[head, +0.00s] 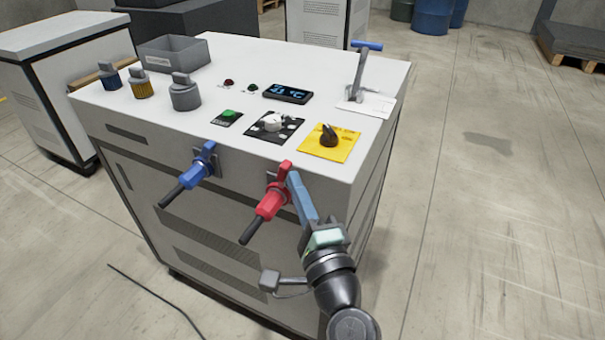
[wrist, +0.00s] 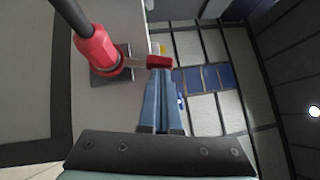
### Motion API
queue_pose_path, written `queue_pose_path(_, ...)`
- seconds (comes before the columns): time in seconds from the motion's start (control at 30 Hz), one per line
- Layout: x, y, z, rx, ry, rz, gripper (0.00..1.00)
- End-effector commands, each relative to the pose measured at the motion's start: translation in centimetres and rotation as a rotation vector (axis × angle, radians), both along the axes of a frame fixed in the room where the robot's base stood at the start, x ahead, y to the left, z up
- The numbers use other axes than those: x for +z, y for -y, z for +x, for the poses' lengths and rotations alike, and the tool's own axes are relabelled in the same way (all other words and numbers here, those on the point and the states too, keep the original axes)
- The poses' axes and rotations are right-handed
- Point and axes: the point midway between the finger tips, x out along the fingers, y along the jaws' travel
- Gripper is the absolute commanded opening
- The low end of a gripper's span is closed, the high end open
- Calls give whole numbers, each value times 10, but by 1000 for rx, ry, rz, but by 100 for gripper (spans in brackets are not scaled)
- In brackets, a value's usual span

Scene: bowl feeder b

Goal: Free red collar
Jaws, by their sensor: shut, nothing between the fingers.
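The red collar (head: 271,203) sits on the upper right of the machine's front face, with a black hose end pointing down and left. A red tab (head: 286,168) stands up from it beside the mount plate. In the wrist view the collar (wrist: 96,52) is at upper left, and the tab's red end (wrist: 158,62) lies right at my fingertips. My gripper (head: 293,176) has its blue fingers closed together, with nothing held. Its tips are against or very close to the tab; I cannot tell whether they touch.
A blue collar (head: 197,176) with its own hose is mounted left of the red one. Above are a yellow plate with a black knob (head: 329,140) and a blue-handled lever (head: 362,68). A cable (head: 150,290) lies on the floor. The floor at right is clear.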

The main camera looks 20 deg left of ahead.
Motion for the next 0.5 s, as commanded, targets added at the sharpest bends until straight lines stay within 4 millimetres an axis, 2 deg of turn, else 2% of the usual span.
queue_pose_path(0.03, 16, -5, -1, 4, -3, -44, 0)
queue_pose_path(0.5, 29, -36, 0, 5, -16, -454, 0)
